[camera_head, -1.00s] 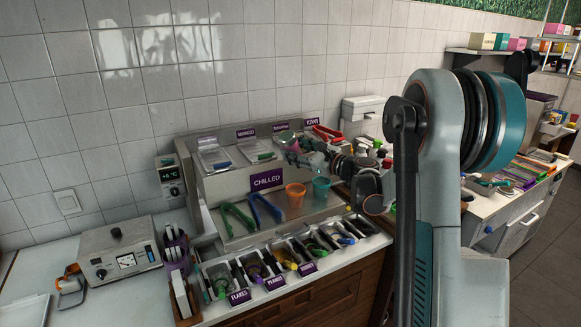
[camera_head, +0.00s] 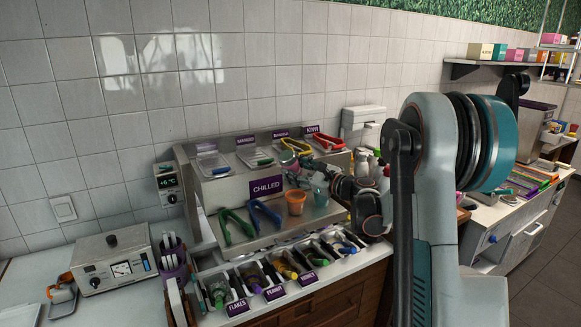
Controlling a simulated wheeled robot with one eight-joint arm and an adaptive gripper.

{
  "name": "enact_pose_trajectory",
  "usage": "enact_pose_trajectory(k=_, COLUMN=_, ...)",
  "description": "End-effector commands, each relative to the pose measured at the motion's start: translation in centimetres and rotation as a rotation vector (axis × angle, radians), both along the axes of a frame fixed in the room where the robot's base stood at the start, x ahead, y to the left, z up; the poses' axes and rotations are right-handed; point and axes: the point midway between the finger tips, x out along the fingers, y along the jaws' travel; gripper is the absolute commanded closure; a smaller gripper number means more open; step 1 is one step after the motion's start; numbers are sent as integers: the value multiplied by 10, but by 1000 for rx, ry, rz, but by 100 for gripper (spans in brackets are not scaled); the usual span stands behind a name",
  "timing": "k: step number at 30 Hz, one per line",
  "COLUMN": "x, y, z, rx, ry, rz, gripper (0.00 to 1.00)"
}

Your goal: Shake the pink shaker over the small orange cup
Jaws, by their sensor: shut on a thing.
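The small orange cup (camera_head: 296,203) stands upright on the steel top of the chilled unit, below the purple CHILLED label. My gripper (camera_head: 294,168) is above the orange cup, apart from it. It is shut on a small pinkish item, seemingly the pink shaker (camera_head: 287,157), held tilted towards the left. The fingers hide part of the shaker, and its open end cannot be made out. A teal cup (camera_head: 320,194) stands just right of the orange cup, partly hidden by my arm.
Yellow tongs (camera_head: 295,146) and red tongs (camera_head: 322,144) lie on the raised back lids. Topping bins with scoops (camera_head: 284,268) line the front. White bottles (camera_head: 362,163) stand behind my arm.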

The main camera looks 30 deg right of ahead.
Motion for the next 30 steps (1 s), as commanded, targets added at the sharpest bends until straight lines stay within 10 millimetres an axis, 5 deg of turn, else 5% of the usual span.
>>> enact_pose_trajectory(k=11, x=0, y=0, z=5, rx=0, ry=0, rz=0, gripper=82)
enact_pose_trajectory(k=30, x=0, y=0, z=46, rx=0, ry=0, rz=0, gripper=82)
